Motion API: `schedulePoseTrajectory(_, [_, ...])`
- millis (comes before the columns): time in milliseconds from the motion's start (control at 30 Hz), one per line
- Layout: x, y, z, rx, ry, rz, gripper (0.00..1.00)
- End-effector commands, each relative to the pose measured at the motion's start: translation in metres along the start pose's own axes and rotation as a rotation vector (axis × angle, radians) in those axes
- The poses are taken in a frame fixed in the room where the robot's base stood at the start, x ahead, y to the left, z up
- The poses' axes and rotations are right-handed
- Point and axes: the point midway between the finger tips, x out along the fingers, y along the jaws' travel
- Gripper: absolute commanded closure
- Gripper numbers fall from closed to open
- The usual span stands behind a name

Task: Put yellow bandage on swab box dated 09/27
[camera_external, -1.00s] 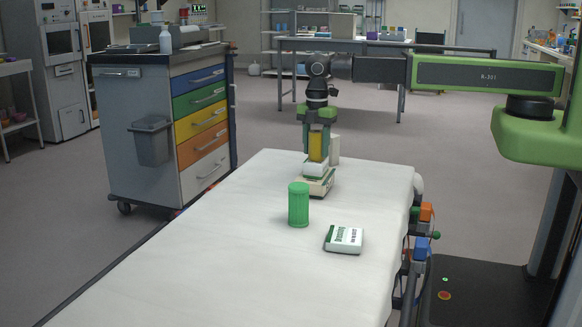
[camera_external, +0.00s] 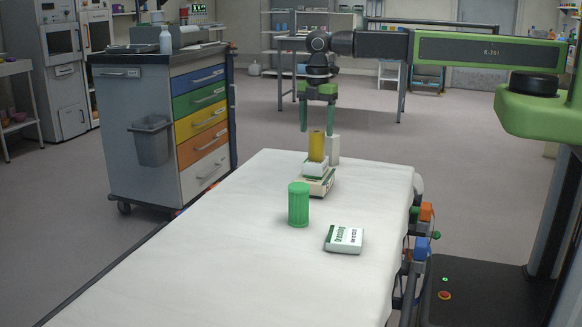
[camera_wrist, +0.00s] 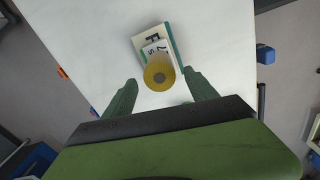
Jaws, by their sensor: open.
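The yellow bandage (camera_external: 316,146) stands upright on top of a small white box (camera_external: 315,169), which rests on a larger pale box (camera_external: 318,186) on the stretcher. In the wrist view the bandage (camera_wrist: 159,75) shows end-on, over the white box with dark lettering; the date cannot be read. My gripper (camera_external: 317,127) is open and empty above the bandage, its green fingers apart from it. In the wrist view my gripper's fingers (camera_wrist: 159,88) lie on either side of and nearer than the bandage.
A green ribbed cylinder (camera_external: 298,205) and a white and green dressing box (camera_external: 344,239) stand nearer on the stretcher (camera_external: 220,270). A white upright box (camera_external: 333,149) is just behind and right of the bandage. A drawer cart (camera_external: 165,125) stands at left.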

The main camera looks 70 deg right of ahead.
Motion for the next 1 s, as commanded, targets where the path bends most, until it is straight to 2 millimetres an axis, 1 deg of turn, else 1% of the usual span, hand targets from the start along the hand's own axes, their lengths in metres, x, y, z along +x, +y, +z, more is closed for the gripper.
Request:
schedulePoseTrajectory(33, [-0.025, 0.0, 0.0, 0.0, 0.0, 0.0, 0.34])
schedulePoseTrajectory(100, [-0.039, 0.0, 0.0, 0.0, 0.0, 0.0, 0.34])
schedulePoseTrajectory(200, [-0.053, 0.0, 0.0, 0.0, 0.0, 0.0, 0.34])
schedulePoseTrajectory(300, [-0.057, 0.0, 0.0, 0.0, 0.0, 0.0, 0.34])
schedulePoseTrajectory(400, [-0.056, 0.0, 0.0, 0.002, 0.0, 0.0, 0.34])
schedulePoseTrajectory(467, [-0.055, -0.002, 0.007, 0.038, 0.0, 0.0, 0.34])
schedulePoseTrajectory(567, [-0.055, -0.014, 0.044, 0.274, 0.0, 0.0, 0.34])
schedulePoseTrajectory(600, [-0.054, -0.022, 0.065, 0.422, 0.0, 0.0, 0.34])
schedulePoseTrajectory(667, [-0.054, -0.034, 0.098, 0.663, 0.0, 0.0, 0.34])
schedulePoseTrajectory(700, [-0.054, -0.042, 0.117, 0.817, 0.0, 0.0, 0.34])
schedulePoseTrajectory(800, [-0.054, -0.059, 0.155, 1.145, 0.0, 0.0, 0.34])
schedulePoseTrajectory(900, [-0.055, -0.069, 0.175, 1.345, 0.0, -0.001, 0.34])
schedulePoseTrajectory(1000, [-0.055, -0.071, 0.181, 1.415, 0.0, -0.001, 0.34])
